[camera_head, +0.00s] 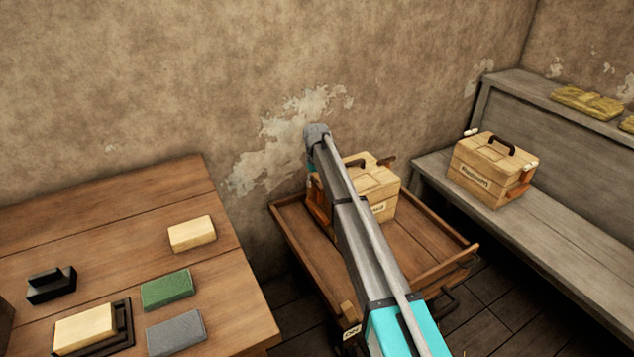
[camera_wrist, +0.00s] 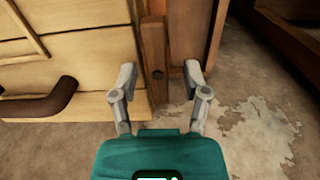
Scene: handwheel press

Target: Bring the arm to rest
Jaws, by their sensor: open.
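My arm reaches from the bottom of the head view over a wooden tray-like cart, its elbow end near the wall. My gripper is mostly hidden behind the arm in the head view. In the wrist view my gripper (camera_wrist: 159,80) is open, its fingers apart on either side of an upright wooden bar (camera_wrist: 155,58). I cannot tell whether they touch it. The bar is at the side of a pale wooden box (camera_wrist: 75,88) with a dark curved handle (camera_wrist: 40,102). This pale box (camera_head: 378,185) stands in the cart (camera_head: 425,245), partly hidden by my arm.
A similar box (camera_head: 490,170) sits on the grey bench (camera_head: 560,235) at right. The wooden table (camera_head: 110,235) at left holds a cream block (camera_head: 192,233), a green block (camera_head: 167,289), a grey block (camera_head: 176,332) and black pieces. The wall (camera_head: 200,80) stands close behind the cart.

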